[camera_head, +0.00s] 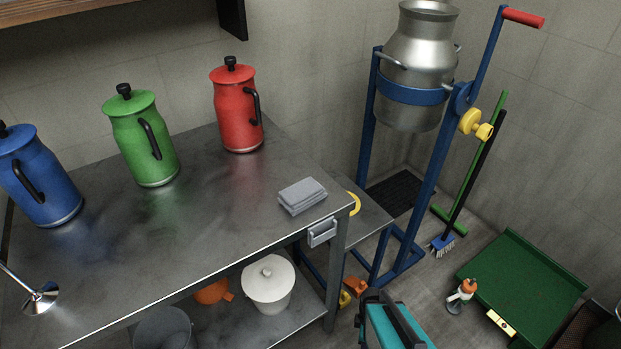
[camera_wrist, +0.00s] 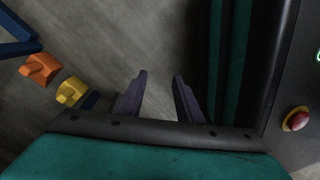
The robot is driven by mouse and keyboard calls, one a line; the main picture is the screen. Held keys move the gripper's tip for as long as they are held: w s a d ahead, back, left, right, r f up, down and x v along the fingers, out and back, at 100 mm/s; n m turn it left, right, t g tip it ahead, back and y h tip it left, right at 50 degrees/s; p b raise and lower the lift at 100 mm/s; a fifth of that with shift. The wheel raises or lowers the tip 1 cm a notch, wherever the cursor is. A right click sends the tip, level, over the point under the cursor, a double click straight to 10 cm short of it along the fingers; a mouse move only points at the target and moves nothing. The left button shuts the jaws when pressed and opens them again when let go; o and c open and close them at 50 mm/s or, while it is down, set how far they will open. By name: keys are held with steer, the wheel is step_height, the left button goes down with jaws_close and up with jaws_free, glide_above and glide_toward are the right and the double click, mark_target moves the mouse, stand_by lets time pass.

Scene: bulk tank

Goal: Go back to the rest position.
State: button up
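My gripper (camera_wrist: 160,76) shows in the wrist view with its two dark fingers apart. It is open, and nothing is between the fingers. Bare grey floor shows beyond the fingertips. Teal and black parts of my own body fill the bottom and right of the wrist view. In the head view, a teal and black part of me shows at the bottom edge, and I cannot make out the fingers there.
A metal can (camera_head: 420,55) hangs in a blue frame (camera_head: 428,185). Orange (camera_wrist: 40,68) and yellow (camera_wrist: 72,91) pedals are near my gripper's left. A green tray (camera_head: 525,280) lies right.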

steer(key=s+a+r+m+g, duration=0.1)
steer(key=s+r+m+g, duration=0.2)
steer(key=s+m, duration=0.85)
step_height(320, 180, up, 13)
steer(key=w+m+p, duration=0.1)
steer(key=m+p, duration=0.2)
steer(key=p, duration=1)
steer(key=shift+w+a+r+g+p, duration=0.2)
steer(key=shift+w+a+g+p, duration=0.1)
steer(key=shift+w+g, duration=0.1)
steer(key=shift+m, duration=0.25)
